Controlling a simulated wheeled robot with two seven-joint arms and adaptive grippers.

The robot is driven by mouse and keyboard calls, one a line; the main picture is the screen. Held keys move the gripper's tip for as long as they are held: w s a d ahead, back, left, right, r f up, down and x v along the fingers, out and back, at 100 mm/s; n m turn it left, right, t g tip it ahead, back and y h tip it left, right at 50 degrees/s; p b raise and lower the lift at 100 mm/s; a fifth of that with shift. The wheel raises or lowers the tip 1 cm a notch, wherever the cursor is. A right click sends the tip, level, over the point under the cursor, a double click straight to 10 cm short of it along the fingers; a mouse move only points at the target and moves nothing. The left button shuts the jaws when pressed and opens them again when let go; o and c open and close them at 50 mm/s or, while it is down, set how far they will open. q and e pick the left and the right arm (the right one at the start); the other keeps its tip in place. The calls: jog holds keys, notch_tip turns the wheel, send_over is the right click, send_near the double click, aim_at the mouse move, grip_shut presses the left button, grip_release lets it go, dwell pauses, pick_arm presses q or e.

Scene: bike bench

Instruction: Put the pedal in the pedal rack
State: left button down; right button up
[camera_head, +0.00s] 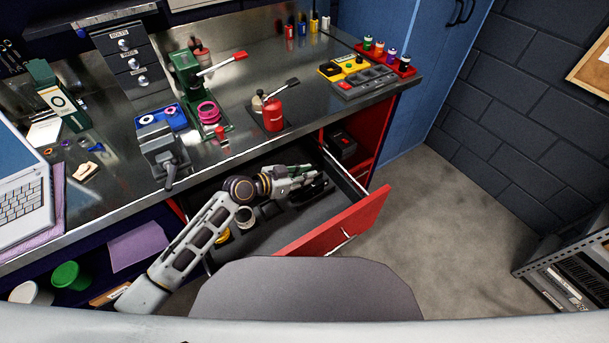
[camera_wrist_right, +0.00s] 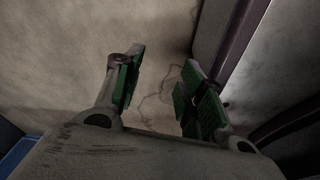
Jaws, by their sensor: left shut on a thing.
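The open red drawer (camera_head: 345,228) sticks out below the bench. My left gripper (camera_head: 318,178) is over the drawer's far right part, shut on a dark thing, which looks like the pedal (camera_head: 313,192). It is small and partly covered by the fingers. Whether it touches the dark drawer inserts beneath cannot be told. I cannot clearly make out the pedal rack; dark shapes lie under the gripper. My right gripper (camera_wrist_right: 158,92) shows only in the right wrist view, open and empty, its green-padded fingers apart above a bare, pale surface.
A small vise (camera_head: 165,155), a green press (camera_head: 187,75) and a red can (camera_head: 272,115) stand on the bench.

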jog(key=shift+w+r, duration=0.1)
jog(key=shift+w, duration=0.05)
dwell(0.3)
pick_arm(q)
jog(key=shift+f, duration=0.2)
pick_arm(e)
jog(key=shift+w+a, duration=0.25)
pick_arm(q)
jog(key=shift+b, duration=0.35)
jog(key=shift+f, duration=0.1)
pick_arm(e)
jog(key=shift+w+a, duration=0.2)
jog(key=shift+w, duration=0.15)
pick_arm(q)
jog(key=shift+f, duration=0.1)
pick_arm(e)
jog(key=shift+s, duration=0.1)
pick_arm(q)
jog(key=shift+f, duration=0.1)
pick_arm(e)
jog(key=shift+w+a, duration=0.3)
pick_arm(q)
jog(key=c, duration=1.4)
grip_release()
jog(key=shift+o, duration=0.2)
pick_arm(e)
jog(key=shift+w, duration=0.55)
